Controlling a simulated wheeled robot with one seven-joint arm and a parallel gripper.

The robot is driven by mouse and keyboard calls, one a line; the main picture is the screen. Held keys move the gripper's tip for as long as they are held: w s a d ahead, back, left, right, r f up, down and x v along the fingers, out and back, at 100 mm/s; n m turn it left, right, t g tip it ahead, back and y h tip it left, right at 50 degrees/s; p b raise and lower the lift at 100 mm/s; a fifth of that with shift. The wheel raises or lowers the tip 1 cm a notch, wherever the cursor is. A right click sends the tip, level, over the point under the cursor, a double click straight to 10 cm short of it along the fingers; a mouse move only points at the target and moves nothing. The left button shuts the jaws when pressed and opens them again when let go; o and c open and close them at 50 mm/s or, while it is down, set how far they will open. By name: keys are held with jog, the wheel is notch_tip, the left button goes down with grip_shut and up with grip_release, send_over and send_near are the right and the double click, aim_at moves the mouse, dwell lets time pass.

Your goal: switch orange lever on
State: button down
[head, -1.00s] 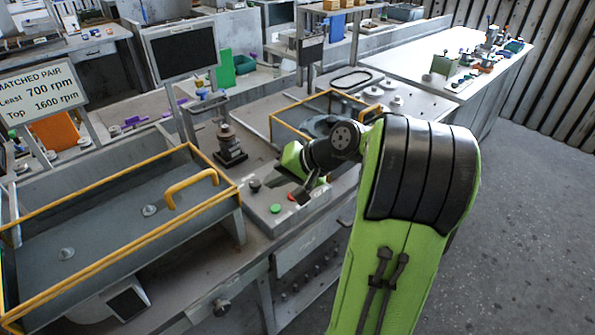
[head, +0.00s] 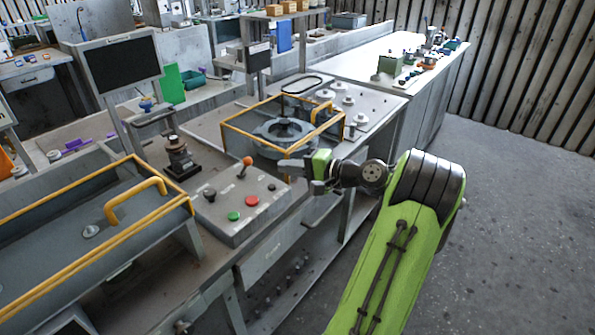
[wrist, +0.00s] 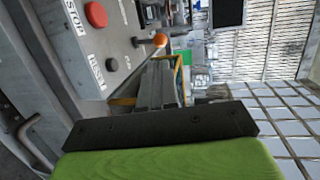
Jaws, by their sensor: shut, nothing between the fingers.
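The orange-knobbed lever (head: 247,161) stands on the grey control box (head: 226,225), its stick tilted slightly right in the head view. The orange knob also shows near the top middle of the wrist view (wrist: 160,40). I cannot tell from its tilt whether it is on or off. My gripper (head: 286,170) is shut and empty, to the right of the lever and apart from it. Its grey fingers (wrist: 158,72) point toward the knob's side in the wrist view.
The box also carries a red button (head: 251,201), a green button (head: 234,216) and a black knob (head: 210,193). A yellow-framed blower housing (head: 284,130) stands just behind my gripper. A yellow-railed tray is left of the box. Open floor lies to the right.

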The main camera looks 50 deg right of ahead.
aim_at(251, 162)
jog(key=b+x, duration=0.1)
jog(key=x, duration=0.7)
jog(key=shift+w+b, duration=0.2)
jog(key=shift+b, duration=0.1)
